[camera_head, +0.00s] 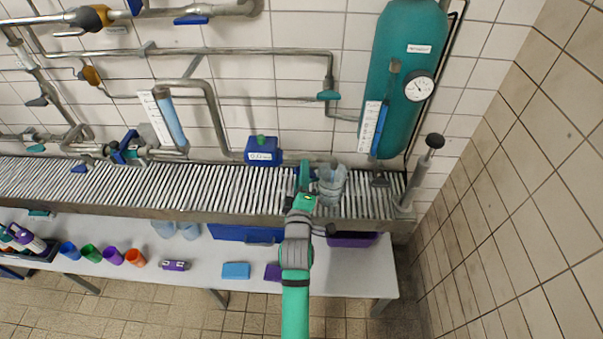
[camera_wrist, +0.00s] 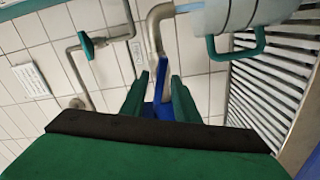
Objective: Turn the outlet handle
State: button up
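The outlet is a grey metal pipe (camera_head: 295,155) that runs along the wall just above the slatted rack, and its bent end (camera_wrist: 154,28) shows in the wrist view. A blue handle (camera_wrist: 161,82) hangs below that pipe in the wrist view. My gripper (camera_wrist: 159,82) has its two green fingers apart, one on each side of the blue handle, with gaps visible. In the head view my gripper (camera_head: 304,170) is over the rack and mostly hides the handle. I cannot tell whether a finger touches it.
A blue box (camera_head: 263,151) is to the left. A teal tank (camera_head: 408,75) with a gauge is at the right.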

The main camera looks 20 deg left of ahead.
jog(key=shift+w, duration=0.1)
jog(key=v, duration=1.1)
jog(key=shift+r, duration=0.1)
dwell(6.7)
